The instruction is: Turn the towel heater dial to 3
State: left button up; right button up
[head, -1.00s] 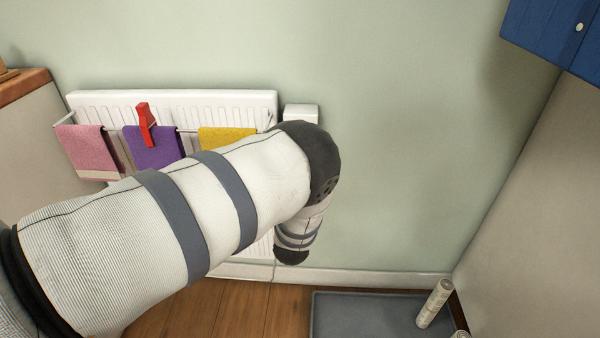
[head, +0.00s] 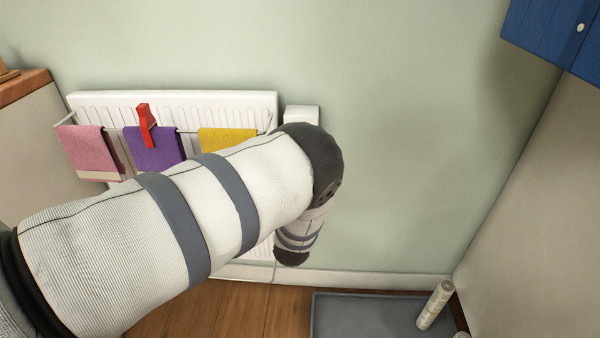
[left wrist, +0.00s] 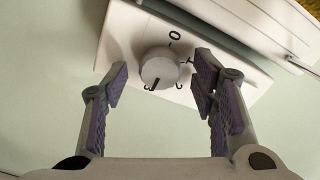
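A dark pointer line on the dial's lower edge points down-left, close to a mark that looks like 3. My left gripper (left wrist: 161,76) is open, with one purple-padded finger on each side of the dial. I cannot tell whether either finger touches it. In the head view the control box (head: 301,113) shows beside the radiator, and my left arm hides the dial and gripper.
The white radiator (head: 180,97) is on the wall, with a pink towel (head: 88,148), a purple towel (head: 155,150), a yellow towel (head: 226,139) and a red clip (head: 146,125) on its rail. A grey mat (head: 380,315) lies on the floor. The wall right of the box is clear.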

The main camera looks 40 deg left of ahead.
pick_arm(q)
jog(key=v, duration=1.2)
jog(key=s+f+n+g+h+p, duration=0.2)
jog(key=s+f+g+p, duration=0.15)
jog(key=s, duration=0.45)
jog(key=s+f+n+g+h+p, duration=0.1)
jog(key=s+f+g+h+p, duration=0.1)
jog(key=s+f+g, duration=0.4)
jog(key=s+d+r+n+g+h+p, duration=0.1)
jog(key=s+d+g+h, duration=0.1)
jog(key=s, duration=0.7)
jog(key=s+d+r+n+g+h+p, duration=0.1)
jog(key=s+d+r+g+h, duration=0.1)
jog(key=s, duration=0.8)
jog(key=s+d+r+n+g+h+p, duration=0.1)
jog(key=s+d+g, duration=0.3)
jog(key=s, duration=0.6)
jog(key=shift+s+r+n+h+p, duration=0.25)
jog(key=shift+r+n+h+p, duration=0.15)
jog(key=shift+r+n+p, duration=0.15)
pick_arm(e)
jog(key=w+r+t, duration=0.3)
jog(key=w+r, duration=0.5)
jog(key=r, duration=0.2)
jog(key=shift+w+r, duration=0.15)
jog(key=shift+w, duration=0.25)
